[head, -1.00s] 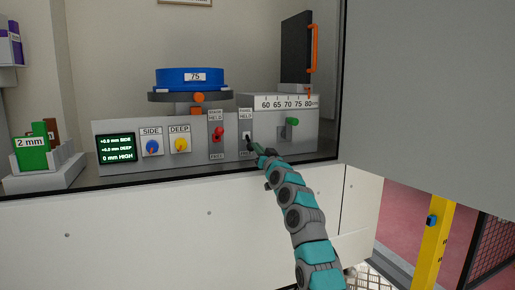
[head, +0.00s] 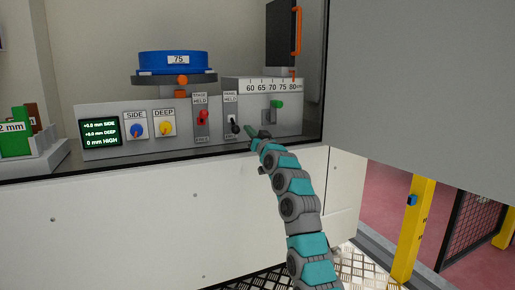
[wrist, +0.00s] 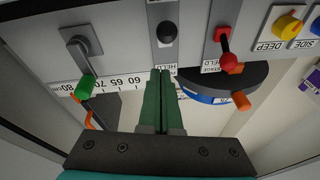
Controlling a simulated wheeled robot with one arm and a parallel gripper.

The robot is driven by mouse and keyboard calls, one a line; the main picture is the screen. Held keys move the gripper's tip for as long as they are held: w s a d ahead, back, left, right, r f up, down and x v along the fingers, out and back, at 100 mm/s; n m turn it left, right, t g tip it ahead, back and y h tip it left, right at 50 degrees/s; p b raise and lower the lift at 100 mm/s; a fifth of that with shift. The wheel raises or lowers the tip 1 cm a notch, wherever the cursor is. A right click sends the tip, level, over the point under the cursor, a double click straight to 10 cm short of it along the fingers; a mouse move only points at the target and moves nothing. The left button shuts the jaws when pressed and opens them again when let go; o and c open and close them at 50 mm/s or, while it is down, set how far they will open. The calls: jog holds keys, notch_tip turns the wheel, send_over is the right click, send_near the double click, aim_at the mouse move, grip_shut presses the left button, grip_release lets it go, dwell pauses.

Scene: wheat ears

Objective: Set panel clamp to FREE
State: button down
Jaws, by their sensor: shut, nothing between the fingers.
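The panel clamp is a small lever with a black knob (head: 236,128) on the grey control panel, below a PANEL HELD label (head: 230,98). In the head view its knob hangs low, towards the lower label. In the wrist view, which is upside down, the black knob (wrist: 167,32) lies on the side away from the HELD label (wrist: 163,67). My gripper (head: 249,131) is just right of the knob and apart from it. In the wrist view my gripper's green fingers (wrist: 160,73) are together and empty, with their tips over the HELD label.
The red stage clamp lever (head: 203,117) is left of the panel clamp, and a green-handled lever (head: 276,104) is right. Blue SIDE (head: 136,131) and yellow DEEP (head: 165,128) knobs sit further left. A blue drum (head: 172,63) and a dark upright plate (head: 280,35) stand above.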

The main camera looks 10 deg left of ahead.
jog(key=s+d+f+b, duration=0.2)
jog(key=s+d+f, duration=0.1)
jog(key=s, duration=0.1)
jog(key=shift+s+d+f+b, duration=0.25)
jog(key=shift+s+f+b, duration=0.05)
jog(key=shift+f+b, duration=0.1)
dwell(0.4)
dwell(0.4)
